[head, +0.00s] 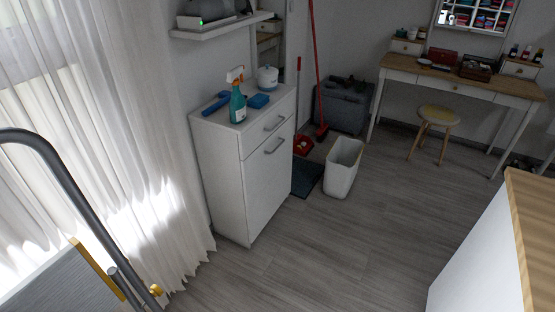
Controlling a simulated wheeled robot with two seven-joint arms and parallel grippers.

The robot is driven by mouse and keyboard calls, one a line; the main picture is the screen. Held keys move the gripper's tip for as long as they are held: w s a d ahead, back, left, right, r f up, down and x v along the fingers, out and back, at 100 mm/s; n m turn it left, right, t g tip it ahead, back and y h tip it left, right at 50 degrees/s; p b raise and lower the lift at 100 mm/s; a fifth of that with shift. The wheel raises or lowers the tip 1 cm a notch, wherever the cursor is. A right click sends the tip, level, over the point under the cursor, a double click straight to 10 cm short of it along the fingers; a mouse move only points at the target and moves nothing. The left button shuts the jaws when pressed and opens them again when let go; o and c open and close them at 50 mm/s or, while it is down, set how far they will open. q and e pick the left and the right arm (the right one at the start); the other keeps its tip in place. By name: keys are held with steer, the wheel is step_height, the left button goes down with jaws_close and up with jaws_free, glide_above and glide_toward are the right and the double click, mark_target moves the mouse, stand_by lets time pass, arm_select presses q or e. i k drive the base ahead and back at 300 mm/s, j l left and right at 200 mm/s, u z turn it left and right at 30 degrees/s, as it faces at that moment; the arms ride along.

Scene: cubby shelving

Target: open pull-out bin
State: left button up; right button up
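A white cabinet (215,157) stands against the wall left of the middle in the head view. It has a shallow upper front with a grey bar handle (275,123) and a tall lower front panel (268,192) with a second bar handle (276,145) near its top edge. Both fronts look shut. The lower panel looks like the front of the pull-out bin, but its inside is hidden. Neither of my grippers is in view.
A spray bottle (238,104) and cleaning items stand on the cabinet. An open white bin (343,168) stands to its right. A curved grey tube (70,185) is at left, a wood-topped unit (530,225) at right. The floor (340,250) ahead is clear.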

mark_target(266, 172)
steer(key=i+l, duration=0.15)
steer(key=i, duration=0.3)
steer(key=i+l, duration=0.1)
steer(key=i, duration=0.3)
steer(key=i+l, duration=0.15)
steer(key=i, duration=0.3)
steer(key=j+u, duration=0.05)
